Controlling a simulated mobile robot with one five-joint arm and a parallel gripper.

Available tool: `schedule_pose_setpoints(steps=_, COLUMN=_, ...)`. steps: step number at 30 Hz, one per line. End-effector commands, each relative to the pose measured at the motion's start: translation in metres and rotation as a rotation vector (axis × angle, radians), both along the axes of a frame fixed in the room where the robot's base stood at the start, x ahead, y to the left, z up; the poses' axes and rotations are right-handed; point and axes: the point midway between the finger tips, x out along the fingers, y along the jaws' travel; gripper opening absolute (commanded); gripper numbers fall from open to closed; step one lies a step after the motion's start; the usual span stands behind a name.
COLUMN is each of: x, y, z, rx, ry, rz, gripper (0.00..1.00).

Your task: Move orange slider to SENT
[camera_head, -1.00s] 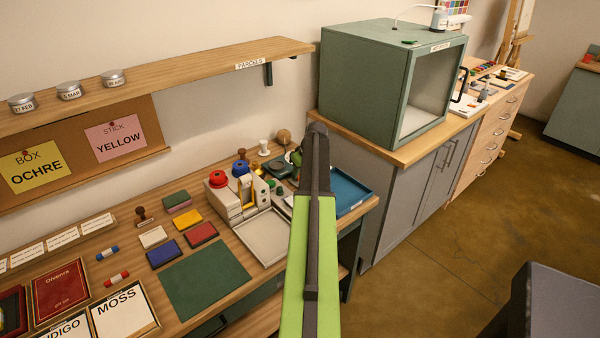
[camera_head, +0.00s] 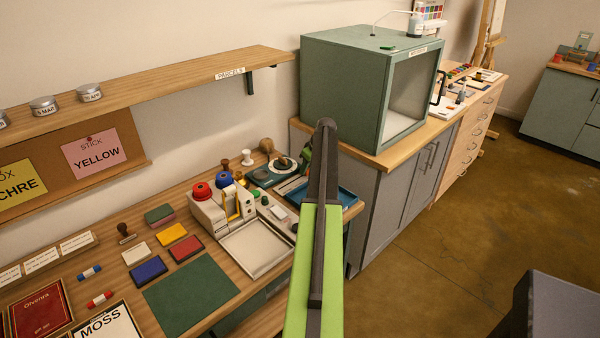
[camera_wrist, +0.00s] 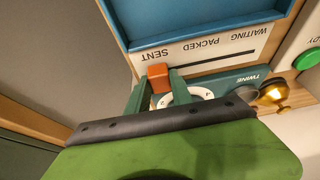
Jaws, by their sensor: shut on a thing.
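The orange slider (camera_wrist: 158,72) shows in the wrist view at the SENT end of a dark slot in a white label strip (camera_wrist: 215,52). The strip reads WAITING, PACKED and SENT, upside down in this view. My gripper (camera_wrist: 160,82) has its green fingers on either side of the slider and is shut on it.
A blue tray (camera_wrist: 190,28) adjoins the strip. A dial (camera_wrist: 188,97), a TWINE label and a brass knob (camera_wrist: 273,93) are close to my gripper. In the head view a stamping machine (camera_head: 225,205) and a green cabinet (camera_head: 345,95) flank my arm.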

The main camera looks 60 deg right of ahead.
Motion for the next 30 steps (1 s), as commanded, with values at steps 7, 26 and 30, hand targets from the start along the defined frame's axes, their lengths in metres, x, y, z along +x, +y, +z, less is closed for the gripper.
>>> schedule_pose_setpoints(steps=7, x=-0.002, y=-0.006, z=0.0, rx=-0.006, ry=0.005, rz=-0.001, gripper=0.0)
schedule_pose_setpoints(steps=26, x=-0.001, y=-0.003, z=0.003, rx=-0.003, ry=0.005, rz=0.004, gripper=0.49)
schedule_pose_setpoints(steps=30, x=-0.005, y=-0.001, z=0.016, rx=-0.003, ry=0.005, rz=0.004, gripper=0.49)
